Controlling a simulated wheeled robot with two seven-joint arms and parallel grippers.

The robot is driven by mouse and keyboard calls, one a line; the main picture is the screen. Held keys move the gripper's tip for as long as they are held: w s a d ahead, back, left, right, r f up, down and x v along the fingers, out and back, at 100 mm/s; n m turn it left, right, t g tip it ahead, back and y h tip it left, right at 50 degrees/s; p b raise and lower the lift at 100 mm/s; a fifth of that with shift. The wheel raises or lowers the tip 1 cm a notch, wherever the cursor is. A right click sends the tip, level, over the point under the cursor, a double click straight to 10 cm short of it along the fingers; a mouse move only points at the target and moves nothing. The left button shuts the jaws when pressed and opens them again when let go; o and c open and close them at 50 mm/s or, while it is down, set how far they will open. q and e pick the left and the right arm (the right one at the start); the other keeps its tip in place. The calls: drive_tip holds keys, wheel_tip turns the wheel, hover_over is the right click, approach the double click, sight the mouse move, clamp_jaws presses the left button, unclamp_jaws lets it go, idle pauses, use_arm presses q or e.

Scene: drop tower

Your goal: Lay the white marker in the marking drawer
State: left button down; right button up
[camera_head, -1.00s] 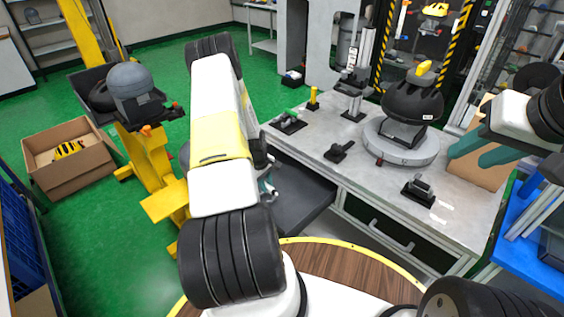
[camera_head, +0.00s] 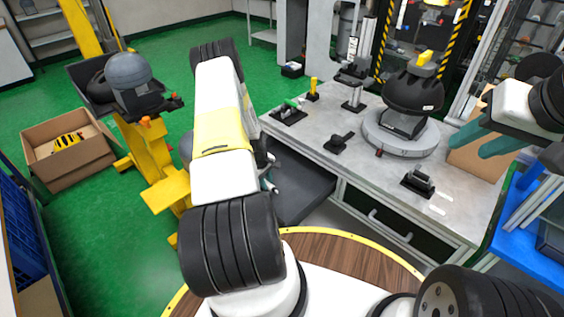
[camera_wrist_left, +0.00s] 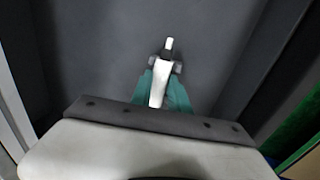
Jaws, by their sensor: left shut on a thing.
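The white marker (camera_wrist_left: 159,85) is between the teal fingers of my left gripper (camera_wrist_left: 163,78) in the left wrist view, pointing away from the wrist. Behind it is the dark grey floor of an open drawer (camera_wrist_left: 95,45); contact with that floor cannot be judged. In the head view the open drawer (camera_head: 304,190) sticks out from the bench's left part. My left gripper (camera_head: 270,183) is at its left side, mostly hidden by my own arm. My right gripper (camera_head: 487,137) has its teal fingers apart and empty above the bench's right end.
The bench (camera_head: 345,165) carries a round grey stand (camera_head: 400,140) with a black helmet (camera_head: 412,95) and several small black fixtures. A second bench drawer (camera_head: 390,225) is below. A tan panel (camera_head: 475,160) stands near my right gripper. A cardboard box (camera_head: 70,165) is on the floor at left.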

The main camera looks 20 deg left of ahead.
use_arm(q)
drive_tip(key=shift+f, duration=0.15)
drive_tip(key=c, duration=1.2)
unclamp_jaws()
drive_tip(key=shift+o, duration=0.2)
drive_tip(key=shift+r, duration=3.55)
